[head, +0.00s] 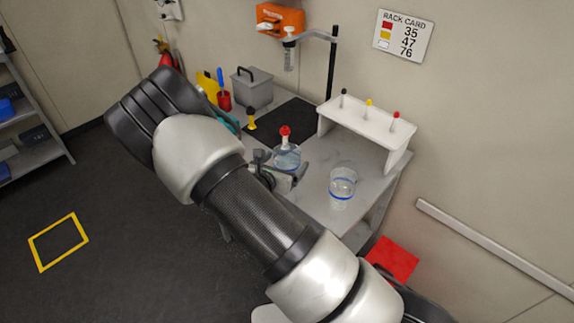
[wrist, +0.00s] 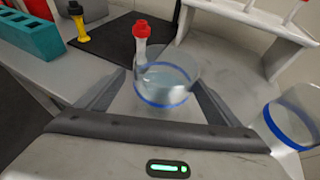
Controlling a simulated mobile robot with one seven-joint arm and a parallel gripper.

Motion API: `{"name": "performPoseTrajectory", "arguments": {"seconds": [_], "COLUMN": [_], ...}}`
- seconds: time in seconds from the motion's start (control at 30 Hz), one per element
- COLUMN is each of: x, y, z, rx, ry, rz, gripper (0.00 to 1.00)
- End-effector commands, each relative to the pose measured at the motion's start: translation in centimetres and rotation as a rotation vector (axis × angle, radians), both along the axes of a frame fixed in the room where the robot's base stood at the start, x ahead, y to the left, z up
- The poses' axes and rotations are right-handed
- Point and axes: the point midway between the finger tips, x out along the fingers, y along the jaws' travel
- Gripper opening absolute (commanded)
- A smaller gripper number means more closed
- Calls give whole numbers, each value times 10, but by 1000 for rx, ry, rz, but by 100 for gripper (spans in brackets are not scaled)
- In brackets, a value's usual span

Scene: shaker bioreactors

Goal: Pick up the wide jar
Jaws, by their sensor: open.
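A clear jar with a blue band (wrist: 165,88) is between the two fingers of my gripper (wrist: 160,80) in the wrist view. The fingers are open, one on each side; I cannot tell whether they touch the glass. The same jar shows in the head view (head: 287,160), partly hidden by my gripper (head: 284,178). A red-capped white piece (wrist: 141,35) rises at this jar's far left rim; I cannot tell whether it is inside or behind. A second clear jar with a blue band (head: 342,188) stands apart to the right, also in the wrist view (wrist: 293,120). Which is the wide jar is unclear.
A white rack (head: 365,128) with several coloured-topped pieces stands behind the jars. A dark mat (head: 285,118), a stand with a pole (head: 331,65), a grey box (head: 251,88) and a teal block (wrist: 30,38) are further left. The bench between the jars is clear.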

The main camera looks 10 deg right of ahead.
Motion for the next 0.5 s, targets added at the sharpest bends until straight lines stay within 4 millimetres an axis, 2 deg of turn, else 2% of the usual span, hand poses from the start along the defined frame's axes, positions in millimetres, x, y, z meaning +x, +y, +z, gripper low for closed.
{"name": "performPoseTrajectory", "arguments": {"seconds": [0.17, 0.3, 0.5], "x": [19, 32, 36], "y": [-19, -27, -29], "z": [-5, -12, -15], "rx": [-3, -1, -1], "ry": [1, 0, 0], "rz": [-3, -2, -2], "gripper": [87, 87, 87]}}
